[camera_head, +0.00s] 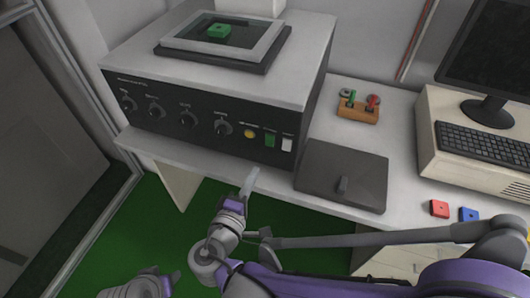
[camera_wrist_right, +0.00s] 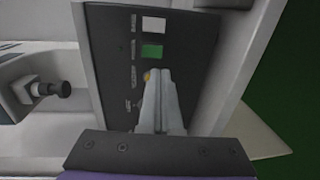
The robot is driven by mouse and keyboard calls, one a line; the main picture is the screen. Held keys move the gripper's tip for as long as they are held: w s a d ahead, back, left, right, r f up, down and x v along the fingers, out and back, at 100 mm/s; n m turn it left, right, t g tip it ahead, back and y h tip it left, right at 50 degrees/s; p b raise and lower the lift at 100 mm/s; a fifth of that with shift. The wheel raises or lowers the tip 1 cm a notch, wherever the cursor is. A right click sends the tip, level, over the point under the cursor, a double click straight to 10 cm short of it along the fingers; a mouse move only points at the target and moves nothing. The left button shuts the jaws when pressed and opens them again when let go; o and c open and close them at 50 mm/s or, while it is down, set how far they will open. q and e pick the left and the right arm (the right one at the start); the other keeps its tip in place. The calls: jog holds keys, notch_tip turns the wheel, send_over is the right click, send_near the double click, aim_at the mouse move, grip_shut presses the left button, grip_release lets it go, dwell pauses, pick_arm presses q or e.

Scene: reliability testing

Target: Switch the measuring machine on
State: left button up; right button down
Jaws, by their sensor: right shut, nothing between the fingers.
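The measuring machine (camera_head: 220,75) is a grey box with a dark front panel in the head view. The panel carries a row of knobs, a yellow button (camera_head: 249,133), a green switch (camera_head: 270,140) and a white switch (camera_head: 287,144). My right gripper (camera_head: 250,178) is shut and empty, in front of and below these controls. In the right wrist view the shut fingers (camera_wrist_right: 162,95) point at the panel, with the green switch (camera_wrist_right: 152,52) and white switch (camera_wrist_right: 154,24) beyond their tips; they partly cover the yellow button. My left gripper (camera_head: 172,277) is at the lower left, its fingers barely showing.
A dark square lid with a handle (camera_head: 342,175) lies on the table right of the machine. A small wooden stand (camera_head: 357,108), a keyboard (camera_head: 485,143), a red block (camera_head: 439,208) and a blue block (camera_head: 468,214) are further right.

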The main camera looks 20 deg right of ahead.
aim_at(269, 146)
pick_arm(q)
jog(key=shift+f+b, duration=0.45)
jog(key=shift+f, duration=0.15)
pick_arm(e)
jog(key=x, duration=0.9)
jog(key=shift+w+d, duration=0.1)
jog(key=shift+w, duration=0.1)
pick_arm(q)
jog(key=shift+s, duration=0.15)
pick_arm(e)
jog(key=shift+s+f, duration=0.1)
jog(key=shift+f, duration=0.05)
